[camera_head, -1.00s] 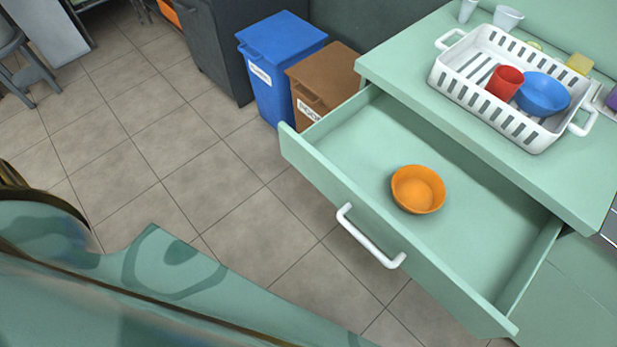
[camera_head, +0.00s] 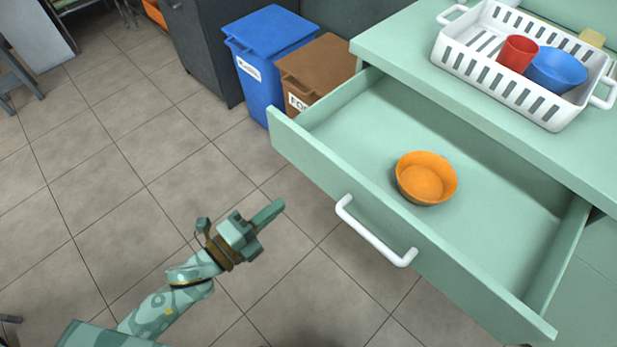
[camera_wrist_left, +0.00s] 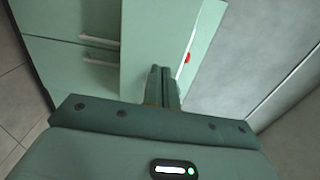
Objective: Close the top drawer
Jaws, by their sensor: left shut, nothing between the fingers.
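The top drawer (camera_head: 350,205) is pulled far out of the green counter in the head view. Its white bar handle (camera_head: 375,232) is on the front panel. An orange bowl (camera_head: 426,178) lies inside the drawer. My left gripper (camera_head: 272,211) is shut and empty, left of the drawer front and apart from it. In the left wrist view its shut fingers (camera_wrist_left: 164,86) point toward green cabinet fronts with pale handles; whether they touch anything there I cannot tell. My right gripper is not in view.
On the counter (camera_head: 400,42) a white rack (camera_head: 490,75) holds a red cup (camera_head: 517,54) and a blue bowl (camera_head: 556,70). A blue bin (camera_head: 262,65) and a brown bin (camera_head: 318,68) stand behind the drawer. The tiled floor (camera_head: 110,180) at left is open.

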